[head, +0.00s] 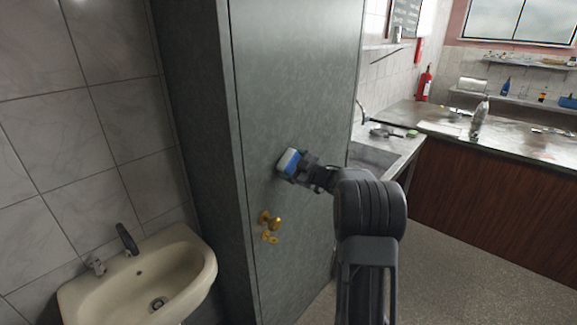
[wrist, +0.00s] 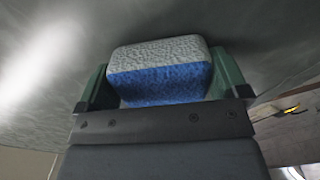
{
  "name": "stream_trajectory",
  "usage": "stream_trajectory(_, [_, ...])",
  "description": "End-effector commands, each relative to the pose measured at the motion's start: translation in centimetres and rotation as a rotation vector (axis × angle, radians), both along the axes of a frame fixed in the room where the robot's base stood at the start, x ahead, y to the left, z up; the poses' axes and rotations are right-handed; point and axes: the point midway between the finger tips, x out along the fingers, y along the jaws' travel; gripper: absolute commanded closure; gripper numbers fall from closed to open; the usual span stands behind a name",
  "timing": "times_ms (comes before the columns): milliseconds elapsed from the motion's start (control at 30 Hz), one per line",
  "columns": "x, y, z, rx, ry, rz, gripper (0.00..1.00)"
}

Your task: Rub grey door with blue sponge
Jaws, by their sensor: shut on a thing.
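The grey door (head: 285,90) stands upright in the middle of the head view, with a brass knob (head: 270,221) low on it. My gripper (head: 297,166) is at the door face, above and slightly right of the knob. It is shut on the blue sponge (head: 288,162), which has a pale layer and a blue layer. In the wrist view the sponge (wrist: 160,70) sits between the two fingers, and the grey door surface (wrist: 270,35) fills the background. The sponge's pale side is toward the door and looks close to it or touching; the exact contact is hard to tell.
A cream washbasin (head: 150,277) with a tap is at the lower left, beside the door frame. On the right are a counter with a sink (head: 372,155), a bottle (head: 479,118) and a red fire extinguisher (head: 424,84). The floor (head: 450,270) at lower right is clear.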

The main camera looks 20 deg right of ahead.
Motion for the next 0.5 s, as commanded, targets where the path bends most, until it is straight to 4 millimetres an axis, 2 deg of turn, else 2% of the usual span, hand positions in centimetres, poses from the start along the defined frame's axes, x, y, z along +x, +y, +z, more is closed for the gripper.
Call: stream_trajectory(500, [1.3,-2.6,0.2,-0.001,-0.001,-0.002,0.26])
